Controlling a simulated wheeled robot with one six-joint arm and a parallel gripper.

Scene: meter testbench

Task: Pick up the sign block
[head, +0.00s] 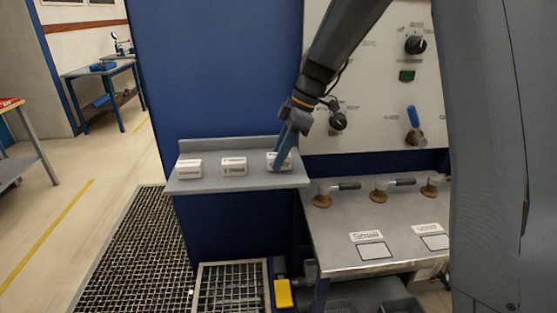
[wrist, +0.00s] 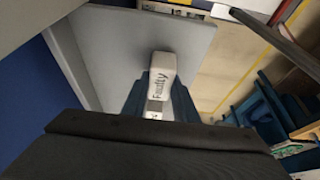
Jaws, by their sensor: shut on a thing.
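A white sign block (wrist: 161,72) with dark lettering that seems to read "Faulty" sits between the fingers of my gripper (wrist: 160,100) in the wrist view. In the head view my gripper (head: 279,161) reaches down to the right end of the grey shelf (head: 240,182), shut on this block (head: 287,160), which is partly hidden by the fingers. The block is at the shelf surface; whether it touches the shelf I cannot tell. Two other white sign blocks stand on the shelf, one in the middle (head: 233,167) and one at the left (head: 189,169).
Right of the shelf is a metal bench (head: 345,235) with several valve handles and labelled plates. A panel (head: 375,75) with knobs stands behind it. A blue wall (head: 215,70) backs the shelf. A yellow pedal-like part (head: 283,293) is below. Open floor lies left.

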